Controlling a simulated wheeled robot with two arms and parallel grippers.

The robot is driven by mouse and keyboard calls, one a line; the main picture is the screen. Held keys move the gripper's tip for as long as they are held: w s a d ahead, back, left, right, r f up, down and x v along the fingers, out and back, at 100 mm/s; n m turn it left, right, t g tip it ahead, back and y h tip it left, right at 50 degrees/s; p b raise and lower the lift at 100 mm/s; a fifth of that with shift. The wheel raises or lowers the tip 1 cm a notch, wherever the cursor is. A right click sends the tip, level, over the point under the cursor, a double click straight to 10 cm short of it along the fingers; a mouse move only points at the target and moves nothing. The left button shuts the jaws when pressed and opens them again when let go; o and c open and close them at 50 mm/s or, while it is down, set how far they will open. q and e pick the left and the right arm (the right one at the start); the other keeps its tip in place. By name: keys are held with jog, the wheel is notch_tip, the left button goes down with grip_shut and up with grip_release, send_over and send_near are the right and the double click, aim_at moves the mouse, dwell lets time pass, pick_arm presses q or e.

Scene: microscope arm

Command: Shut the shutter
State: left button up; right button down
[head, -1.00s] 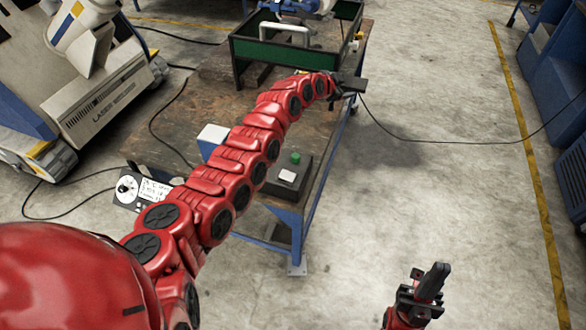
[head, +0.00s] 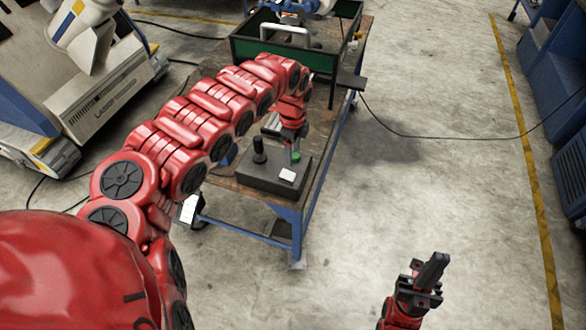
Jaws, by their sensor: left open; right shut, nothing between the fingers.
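A dark control box (head: 262,183) stands at the near right corner of the workbench. It carries a black joystick (head: 259,150), a green button (head: 296,157) and a white button (head: 287,174). My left arm bends down over the bench, and my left gripper (head: 290,147) points down just behind the green button. Its fingers are small and partly hidden; I cannot tell whether they touch the button. My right gripper (head: 432,272) is shut and empty over the floor at the lower right. I cannot pick out a shutter with certainty.
A green-walled frame with a white handle (head: 287,34) stands on the far part of the bench. A dark ledge (head: 350,83) juts from the bench's right edge. A laser machine (head: 105,85) stands at the left.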

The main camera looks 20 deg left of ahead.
aim_at(293, 176)
pick_arm(q)
notch_tip(293, 176, down, 8)
jog(key=shift+d+f+p, duration=0.1)
jog(key=shift+d+p, duration=0.05)
jog(key=shift+p, duration=0.55)
jog(key=shift+f, duration=1)
